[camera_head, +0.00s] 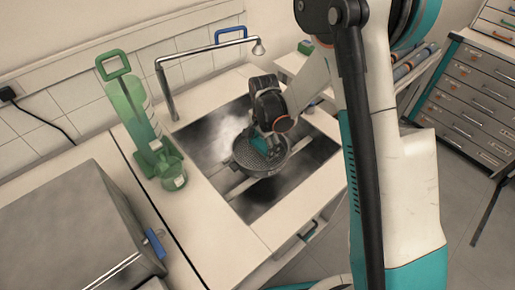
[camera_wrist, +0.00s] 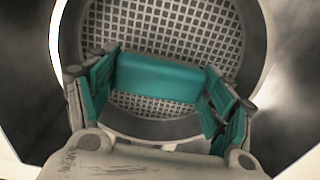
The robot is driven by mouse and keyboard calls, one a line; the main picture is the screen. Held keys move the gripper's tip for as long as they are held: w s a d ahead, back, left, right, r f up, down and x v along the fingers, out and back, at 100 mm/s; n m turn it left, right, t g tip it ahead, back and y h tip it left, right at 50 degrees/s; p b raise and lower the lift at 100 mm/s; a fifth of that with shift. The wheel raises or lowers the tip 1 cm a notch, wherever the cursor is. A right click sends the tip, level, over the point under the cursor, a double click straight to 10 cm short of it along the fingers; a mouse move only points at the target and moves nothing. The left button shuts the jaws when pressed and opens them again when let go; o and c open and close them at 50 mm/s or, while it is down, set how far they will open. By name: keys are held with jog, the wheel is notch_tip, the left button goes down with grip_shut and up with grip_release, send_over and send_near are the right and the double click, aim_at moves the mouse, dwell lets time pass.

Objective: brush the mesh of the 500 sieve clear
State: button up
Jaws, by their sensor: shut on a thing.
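The sieve (camera_head: 241,153) is a round dark metal pan resting over the sink, with a coarse square mesh. In the wrist view its mesh (camera_wrist: 180,28) fills the middle, inside a grey rim (camera_wrist: 250,30). I cannot read a 500 mark on it. My gripper (camera_head: 262,138) reaches down into the sieve from above. In the wrist view its teal-padded fingers (camera_wrist: 158,92) are shut on a teal block (camera_wrist: 157,78), likely the brush's handle. The block lies over the mesh near the rim's lower side. Its bristles are hidden, so I cannot tell whether they touch the mesh. The visible mesh openings look dark.
The sink (camera_head: 262,204) has light bars across it under the sieve. A faucet (camera_head: 167,92) arches over its back. A steel box (camera_head: 75,225) fills the front left. Drawers (camera_head: 475,90) stand at right.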

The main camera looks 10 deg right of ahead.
jog(key=shift+w+d, duration=0.4)
jog(key=shift+d, duration=0.2)
jog(key=shift+w+d, duration=0.35)
jog(key=shift+d, duration=0.25)
jog(key=shift+s+a, duration=0.55)
jog(key=shift+a, duration=0.25)
jog(key=shift+s+a, duration=0.5)
jog(key=shift+a, duration=0.3)
notch_tip(320, 180, up, 12)
jog(key=p, duration=0.7)
jog(key=s+d+r+n, duration=0.1)
jog(key=s+d+n, duration=0.3)
jog(key=d+n, duration=0.7)
jog(key=shift+s+d, duration=0.35)
jog(key=shift+d, duration=0.1)
